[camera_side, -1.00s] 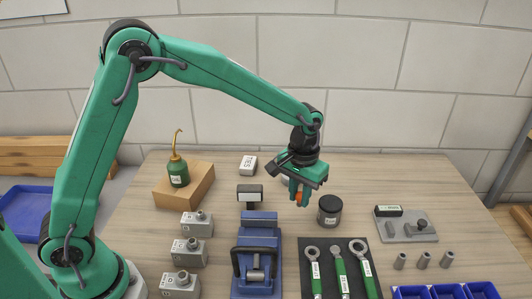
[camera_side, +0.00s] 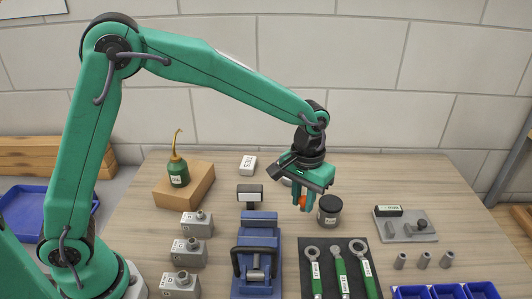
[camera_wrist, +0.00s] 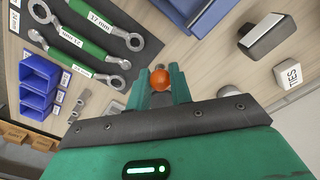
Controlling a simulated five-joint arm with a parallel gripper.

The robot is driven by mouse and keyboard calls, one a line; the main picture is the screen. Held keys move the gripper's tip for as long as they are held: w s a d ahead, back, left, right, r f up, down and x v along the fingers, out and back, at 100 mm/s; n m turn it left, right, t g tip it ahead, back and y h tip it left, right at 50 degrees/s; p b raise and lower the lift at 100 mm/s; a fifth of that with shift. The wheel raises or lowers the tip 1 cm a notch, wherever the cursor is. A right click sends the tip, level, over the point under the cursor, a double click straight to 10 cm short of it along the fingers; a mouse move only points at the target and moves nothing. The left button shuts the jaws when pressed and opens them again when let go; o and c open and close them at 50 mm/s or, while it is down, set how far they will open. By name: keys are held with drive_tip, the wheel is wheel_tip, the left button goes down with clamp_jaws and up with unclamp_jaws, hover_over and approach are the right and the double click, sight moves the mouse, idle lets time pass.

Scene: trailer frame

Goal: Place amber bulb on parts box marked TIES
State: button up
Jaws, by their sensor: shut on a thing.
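The amber bulb is a small orange ball (camera_wrist: 160,80) between the two green fingers of my gripper (camera_wrist: 163,88) in the wrist view. In the side view the bulb (camera_side: 302,202) shows as an orange patch between the fingertips of my gripper (camera_side: 302,205). My gripper is shut on it and holds it above the table, just left of the dark jar. The TIES parts box (camera_side: 248,165) is a small white block at the back of the table, left of my gripper. It also shows at the right edge of the wrist view (camera_wrist: 288,74).
A dark jar (camera_side: 330,210) stands close to my gripper's right. A blue vise (camera_side: 258,255) and a grey-topped block (camera_side: 250,194) stand left of it. Wrenches lie on a dark mat (camera_side: 313,290) in front. An oil can (camera_side: 178,172) stands on a wooden block (camera_side: 200,188).

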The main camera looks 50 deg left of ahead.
drive_tip(key=shift+a, duration=0.1)
drive_tip(key=w+a+r+n, duration=0.2)
drive_tip(key=w+a+n, duration=0.25)
drive_tip(key=a, duration=0.55)
drive_tip(key=n, duration=0.3)
hover_over(248, 163)
wheel_tip(248, 163, down, 6)
drive_tip(key=shift+w+a+r, duration=0.1)
drive_tip(key=shift+a, duration=0.05)
drive_tip(key=shift+f, duration=2)
drive_tip(key=shift+f, duration=0.1)
drive_tip(key=o, duration=0.8)
drive_tip(key=shift+c, duration=0.2)
